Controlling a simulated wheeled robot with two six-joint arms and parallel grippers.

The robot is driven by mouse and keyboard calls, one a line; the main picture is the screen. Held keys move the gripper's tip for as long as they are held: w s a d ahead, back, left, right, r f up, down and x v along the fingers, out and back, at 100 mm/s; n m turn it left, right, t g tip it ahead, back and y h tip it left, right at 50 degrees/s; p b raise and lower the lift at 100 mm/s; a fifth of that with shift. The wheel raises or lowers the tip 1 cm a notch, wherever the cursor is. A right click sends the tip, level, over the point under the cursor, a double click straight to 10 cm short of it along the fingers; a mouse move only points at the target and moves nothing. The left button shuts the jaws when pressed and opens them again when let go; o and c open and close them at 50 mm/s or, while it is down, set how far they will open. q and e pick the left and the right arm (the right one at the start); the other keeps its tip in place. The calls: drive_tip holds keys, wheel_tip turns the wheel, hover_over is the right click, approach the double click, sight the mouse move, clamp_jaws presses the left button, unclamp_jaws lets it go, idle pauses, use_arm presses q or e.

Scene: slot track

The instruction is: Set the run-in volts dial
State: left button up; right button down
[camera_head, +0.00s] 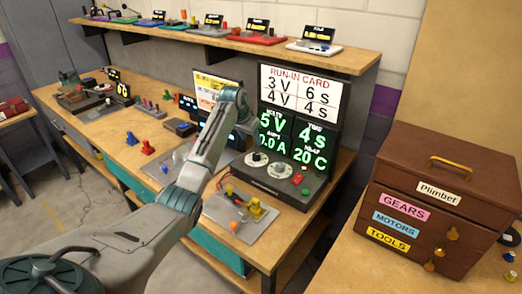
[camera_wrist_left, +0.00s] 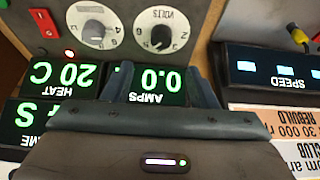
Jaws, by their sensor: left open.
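The run-in unit's volts dial (camera_head: 257,158) is a pale round scale with a black knob on the sloping panel. It also shows upside down at the top of the left wrist view (camera_wrist_left: 161,35), beside a second dial (camera_wrist_left: 97,28). The display (camera_head: 290,138) reads 5 V, 4 s, 0.0 A and 20 C. The run-in card (camera_head: 298,92) above it lists 3 V 6 s and 4 V 4 s. My left gripper (camera_wrist_left: 159,70) is open and empty, its fingers apart from the volts dial. In the head view the arm partly hides it.
A grey plate (camera_head: 240,225) with small yellow and orange parts lies in front. A speed display (camera_wrist_left: 275,68) stands close by. A wooden drawer chest (camera_head: 400,175) is at the right.

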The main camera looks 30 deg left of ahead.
sight(256, 154)
use_arm(q)
drive_tip(key=x, duration=0.1)
drive_tip(key=p+x, duration=0.1)
drive_tip(key=x, duration=0.1)
drive_tip(key=shift+s+f, duration=0.15)
drive_tip(key=shift+f, duration=0.3)
drive_tip(key=x, duration=0.3)
drive_tip(key=shift+p, duration=0.35)
drive_tip(key=shift+x, duration=1.05)
drive_tip(key=shift+w+a+f, duration=0.1)
drive_tip(key=shift+w+f, duration=0.15)
drive_tip(key=c, duration=1)
use_arm(e)
drive_tip(key=shift+s+r, duration=1.05)
drive_tip(key=shift+s, duration=0.05)
